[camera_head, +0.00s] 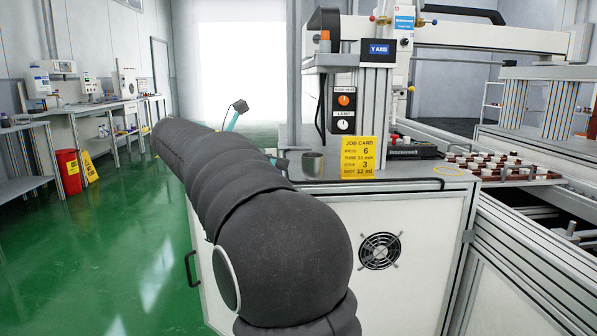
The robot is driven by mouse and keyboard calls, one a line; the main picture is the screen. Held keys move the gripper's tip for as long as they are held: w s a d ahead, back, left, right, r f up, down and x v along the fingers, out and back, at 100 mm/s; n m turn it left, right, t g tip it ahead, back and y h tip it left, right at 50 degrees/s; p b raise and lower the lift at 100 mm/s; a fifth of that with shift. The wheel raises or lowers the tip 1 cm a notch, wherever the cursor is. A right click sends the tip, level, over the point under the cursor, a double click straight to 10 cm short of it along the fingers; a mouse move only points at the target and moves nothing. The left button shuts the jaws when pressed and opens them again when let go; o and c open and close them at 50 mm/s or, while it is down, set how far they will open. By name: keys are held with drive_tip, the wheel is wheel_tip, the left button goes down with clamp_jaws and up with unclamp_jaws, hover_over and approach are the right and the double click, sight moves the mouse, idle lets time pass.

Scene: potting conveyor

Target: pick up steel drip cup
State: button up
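The steel drip cup (313,164) is a small grey metal cup. It stands upright on the grey top of the white cabinet, left of the yellow job card. My dark-sleeved arm crosses the middle of the view and hides much of what lies behind it. A small dark piece shows past the arm's edge, just left of the cup. I cannot tell whether it is part of my gripper. No fingers can be made out, and nothing is seen holding the cup.
The yellow job card (358,158) stands close to the cup's right. Behind it rises a post with a control box (343,101). A tray of small pots (500,167) lies farther right. A red bin (69,171) and yellow floor sign (89,167) stand left; the green floor between is clear.

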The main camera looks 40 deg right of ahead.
sight(305, 163)
drive_tip(key=x, duration=0.6)
drive_tip(key=r+x, duration=0.1)
drive_tip(key=x, duration=0.1)
drive_tip(key=shift+w+d+f+b, duration=0.15)
drive_tip(key=shift+w+d+b, duration=0.15)
drive_tip(key=shift+d, duration=0.2)
drive_tip(key=shift+x, duration=2.65)
drive_tip(key=shift+s+f, duration=0.1)
drive_tip(key=shift+s, duration=0.05)
drive_tip(key=shift+c, duration=0.2)
drive_tip(key=shift+a, duration=0.1)
drive_tip(key=c, duration=1.2)
